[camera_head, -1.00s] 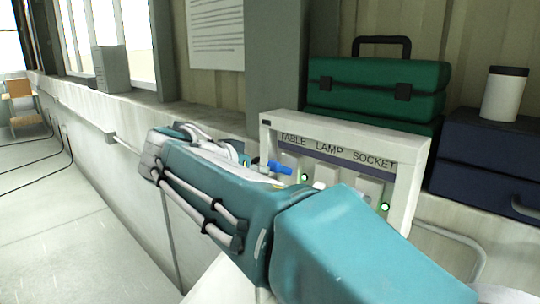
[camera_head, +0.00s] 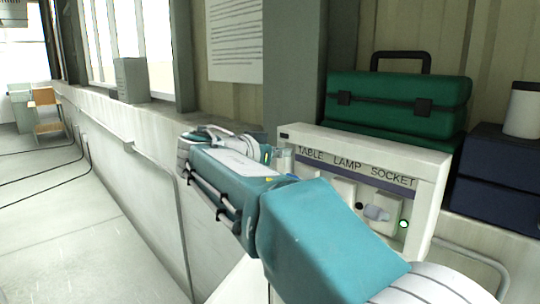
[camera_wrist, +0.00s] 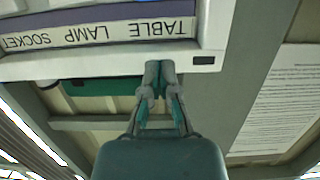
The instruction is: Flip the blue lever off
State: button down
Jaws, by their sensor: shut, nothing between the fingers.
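The white switch panel (camera_head: 437,190) labelled TABLE, LAMP, SOCKET stands on the ledge. No blue lever shows now; the part of the panel below TABLE is hidden behind my arm in the head view. A pale grey lever (camera_head: 376,213) sticks out below SOCKET, beside a lit green light (camera_head: 403,224). My gripper (camera_wrist: 160,68) is shut and empty in the wrist view. Its fingertips are together by the edge of the panel (camera_wrist: 205,60), near its TABLE end. Contact with the panel cannot be told.
A green toolbox (camera_head: 395,105) stands behind the panel. Dark blue boxes (camera_head: 490,175) with a white canister (camera_head: 523,110) are to the right. A grey box (camera_head: 131,80) sits farther along the ledge. The floor at left is largely clear, with cables.

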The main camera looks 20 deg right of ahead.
jog(key=x, duration=0.4)
jog(key=shift+w+f, duration=0.1)
jog(key=shift+f, duration=0.2)
jog(key=shift+s+a+f, duration=0.15)
jog(key=shift+a+f, duration=0.1)
jog(key=shift+f, duration=0.25)
jog(key=shift+s+a+f, duration=0.1)
jog(key=shift+a+f, duration=0.15)
jog(key=shift+f, duration=0.25)
jog(key=shift+s+a+f, duration=0.1)
jog(key=shift+a+f, duration=0.25)
jog(key=shift+f, duration=0.1)
